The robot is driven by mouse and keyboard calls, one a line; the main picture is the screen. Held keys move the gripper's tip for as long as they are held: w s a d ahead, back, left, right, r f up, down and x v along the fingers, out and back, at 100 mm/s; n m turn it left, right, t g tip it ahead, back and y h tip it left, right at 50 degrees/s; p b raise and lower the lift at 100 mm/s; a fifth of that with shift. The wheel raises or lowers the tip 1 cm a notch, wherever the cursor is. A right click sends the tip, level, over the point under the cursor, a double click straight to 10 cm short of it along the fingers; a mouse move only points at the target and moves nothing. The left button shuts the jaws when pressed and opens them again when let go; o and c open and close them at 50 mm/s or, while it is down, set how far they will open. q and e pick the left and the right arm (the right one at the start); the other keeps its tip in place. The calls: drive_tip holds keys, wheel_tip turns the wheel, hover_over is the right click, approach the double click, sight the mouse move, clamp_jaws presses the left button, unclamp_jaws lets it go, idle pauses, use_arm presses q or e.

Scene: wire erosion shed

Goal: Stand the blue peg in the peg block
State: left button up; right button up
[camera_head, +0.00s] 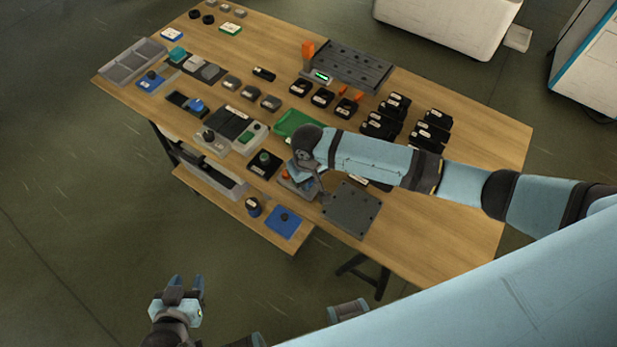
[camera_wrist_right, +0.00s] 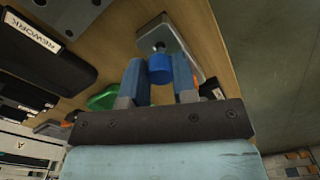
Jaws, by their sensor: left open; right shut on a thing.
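My right gripper (camera_head: 299,180) is over the front part of the table, and my arm hides much of what is below it. In the right wrist view the gripper (camera_wrist_right: 160,88) is shut on the blue peg (camera_wrist_right: 160,69), with a blue finger on each side. A grey block (camera_wrist_right: 181,47) with rounded corners lies just beyond the peg, with a small dark round spot near it. I cannot tell whether peg and block touch. In the head view the peg is hidden. My left gripper (camera_head: 187,286) is open and empty, off the table at the lower left.
The wooden table (camera_head: 475,150) is crowded. Several black bins (camera_head: 380,125) stand right, and a dark perforated fixture (camera_head: 348,66) at the back. A blue mat (camera_head: 286,224) lies on the lower shelf.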

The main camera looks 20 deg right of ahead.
drive_tip(key=shift+f+b, duration=0.35)
drive_tip(key=shift+f, duration=0.85)
idle(0.4)
drive_tip(key=o, duration=1)
wheel_tip(320, 180, up, 4)
drive_tip(key=p, duration=0.4)
drive_tip(key=shift+f, duration=0.1)
drive_tip(key=shift+r+p, duration=0.65)
drive_tip(key=shift+p, duration=0.45)
drive_tip(key=shift+r+p, duration=1)
drive_tip(key=shift+p, duration=0.2)
